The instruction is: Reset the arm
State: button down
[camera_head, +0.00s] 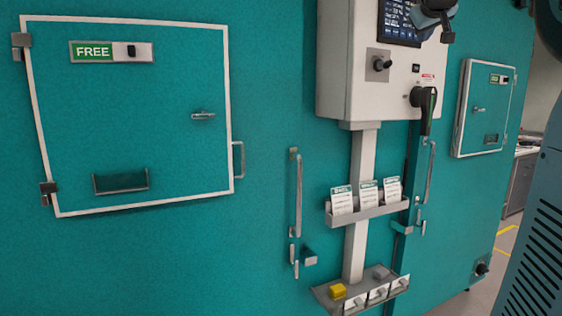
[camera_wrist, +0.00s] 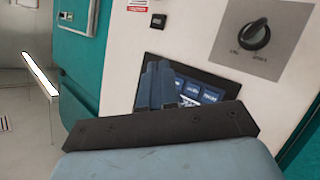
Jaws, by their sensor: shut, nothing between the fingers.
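My gripper (camera_wrist: 163,86) shows in the wrist view with its fingers together and nothing between them. It is in front of the dark display screen (camera_wrist: 203,93) of the control box and covers part of it. I cannot tell whether it touches the screen. In the head view, a dark end part of my arm is cut off by the top edge, in front of the screen (camera_head: 398,22). Part of my blue-grey body fills the right edge there.
The white control box (camera_head: 345,65) carries a knob (camera_head: 378,64) and a black lever handle (camera_head: 425,105). A chamber door marked FREE (camera_head: 140,125) is closed at left; another door (camera_head: 486,108) is at right.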

jog(key=s+a+f+g+y, duration=0.1)
jog(key=s+a+f+g, duration=0.1)
jog(key=s+a+f, duration=0.4)
jog(key=s+a+f+g+y, duration=0.2)
jog(key=s+a+f, duration=0.5)
jog(key=s+f, duration=0.7)
jog(key=s+a+f+g+y, duration=0.2)
jog(key=s+a+f, duration=0.4)
jog(key=f, duration=1.5)
jog(key=s+g, duration=0.1)
jog(key=s, duration=0.4)
jog(key=shift+a+f+m, duration=0.25)
jog(key=shift+f+m, duration=0.05)
jog(key=shift+m, duration=0.1)
